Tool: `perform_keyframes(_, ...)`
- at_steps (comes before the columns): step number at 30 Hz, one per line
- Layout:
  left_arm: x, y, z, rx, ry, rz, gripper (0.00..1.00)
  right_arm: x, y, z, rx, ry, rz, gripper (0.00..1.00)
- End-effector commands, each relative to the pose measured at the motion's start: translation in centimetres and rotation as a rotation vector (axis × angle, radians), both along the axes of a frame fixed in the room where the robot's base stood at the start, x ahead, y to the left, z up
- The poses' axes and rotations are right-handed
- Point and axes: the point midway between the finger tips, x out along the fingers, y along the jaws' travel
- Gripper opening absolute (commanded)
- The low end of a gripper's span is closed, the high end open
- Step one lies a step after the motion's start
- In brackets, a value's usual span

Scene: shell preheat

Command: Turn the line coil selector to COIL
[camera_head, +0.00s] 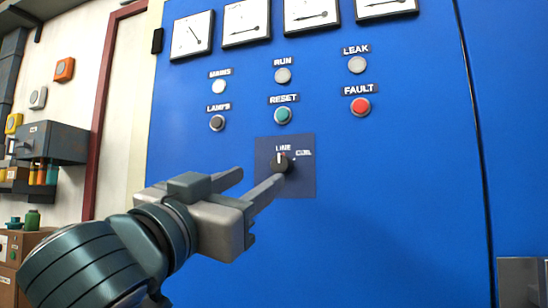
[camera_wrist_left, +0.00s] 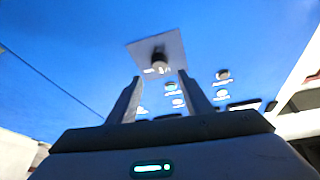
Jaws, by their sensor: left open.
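The line coil selector (camera_head: 281,163) is a small dark knob on a dark square plate (camera_head: 303,185) on the blue cabinet front. Its white mark points up toward the LINE label, and the COIL label is to its upper right. My left gripper (camera_head: 259,176) is open just in front of the plate. One fingertip shows close below and left of the knob, the other farther left. In the left wrist view, the knob (camera_wrist_left: 160,61) appears just beyond and between the two fingertips (camera_wrist_left: 160,76), with nothing gripped. Whether a finger touches the knob cannot be told. My right gripper is not in view.
Above the selector are several lamps and buttons, including the green RESET (camera_head: 283,115) and red FAULT (camera_head: 361,106), with several gauges (camera_head: 246,22) at the top. The cabinet face (camera_head: 400,220) right of the plate is clear. Shelves and a grey box (camera_head: 50,142) stand left.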

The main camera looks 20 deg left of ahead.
Motion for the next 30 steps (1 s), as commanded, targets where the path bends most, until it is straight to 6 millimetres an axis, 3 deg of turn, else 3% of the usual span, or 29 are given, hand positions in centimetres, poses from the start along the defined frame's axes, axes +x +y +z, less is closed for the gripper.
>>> perform_keyframes(6, 3.9, -0.5, 1.7, -0.002, 0.006, 0.004, 0.45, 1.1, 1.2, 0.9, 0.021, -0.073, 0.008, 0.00)
perform_keyframes(12, 6.3, -1.0, 2.7, -0.001, 0.004, 0.002, 0.45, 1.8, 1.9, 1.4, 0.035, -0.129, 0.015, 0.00)
perform_keyframes(18, 7.4, -1.2, 3.0, -0.001, 0.003, 0.002, 0.45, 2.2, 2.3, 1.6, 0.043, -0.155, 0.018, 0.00)
perform_keyframes(27, 7.5, -1.3, 3.0, 0.000, 0.002, 0.001, 0.45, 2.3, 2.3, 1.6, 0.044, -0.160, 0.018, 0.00)
perform_keyframes(28, 7.5, -1.3, 3.0, 0.000, 0.002, 0.001, 0.43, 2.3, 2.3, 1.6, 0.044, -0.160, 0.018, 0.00)
perform_keyframes(30, 7.5, -1.3, 3.0, 0.000, 0.002, 0.001, 0.26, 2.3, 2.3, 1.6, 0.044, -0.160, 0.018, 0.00)
